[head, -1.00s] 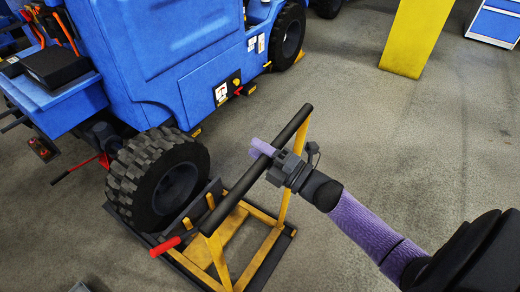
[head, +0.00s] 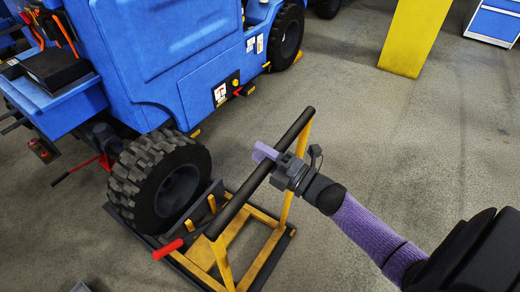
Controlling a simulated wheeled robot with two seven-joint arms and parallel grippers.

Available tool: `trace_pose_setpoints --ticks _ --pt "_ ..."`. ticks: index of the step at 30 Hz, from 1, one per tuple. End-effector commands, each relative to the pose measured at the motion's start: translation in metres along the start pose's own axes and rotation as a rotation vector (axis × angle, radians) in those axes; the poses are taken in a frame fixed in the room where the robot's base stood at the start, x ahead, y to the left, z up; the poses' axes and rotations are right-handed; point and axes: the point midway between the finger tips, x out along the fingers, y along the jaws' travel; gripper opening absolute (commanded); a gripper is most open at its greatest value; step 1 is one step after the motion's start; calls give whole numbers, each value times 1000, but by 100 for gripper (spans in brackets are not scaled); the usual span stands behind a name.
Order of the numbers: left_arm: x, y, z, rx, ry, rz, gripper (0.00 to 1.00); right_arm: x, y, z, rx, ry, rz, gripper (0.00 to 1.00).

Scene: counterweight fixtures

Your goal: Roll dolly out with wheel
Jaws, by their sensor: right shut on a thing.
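The dolly (head: 262,262) is a low yellow and dark frame on the floor with an upright black push bar (head: 236,202). A red-gripped lever (head: 168,249) sticks out at its near left. The wheel (head: 160,185), with a black knobby tyre, stands upright on the dolly's left part, beside the blue vehicle. My right gripper (head: 266,157) is shut on the push bar at its upper part; its lilac fingertip shows past the bar. My left gripper is out of view.
The blue vehicle (head: 165,55) fills the upper left, with a red jack handle (head: 75,172) beside the wheel. A yellow post (head: 415,35) and a blue and white cabinet (head: 495,22) stand at the back right. The floor right of the dolly is clear.

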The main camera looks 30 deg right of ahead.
Motion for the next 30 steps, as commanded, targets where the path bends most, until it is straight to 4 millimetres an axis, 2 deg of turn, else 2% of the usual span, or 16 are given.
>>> trace_pose_setpoints --ticks 2,3,8,14,17,24,27,30 --pt "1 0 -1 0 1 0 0 1 0 0 0 -2 1 0" --pt "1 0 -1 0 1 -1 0 1 0 0 0 -2 1 40" --pt "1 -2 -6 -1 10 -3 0 1 0 0 0 -2 2 73" --pt "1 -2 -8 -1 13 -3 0 1 0 0 0 -2 2 73" --pt "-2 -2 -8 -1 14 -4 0 -7 1 0 2 -2 1 73" --pt "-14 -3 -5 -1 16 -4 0 -66 1 0 2 -4 -2 73" --pt "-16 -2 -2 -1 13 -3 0 -85 0 0 2 -4 -1 73" --pt "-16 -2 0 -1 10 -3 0 -96 0 0 1 -2 2 73"
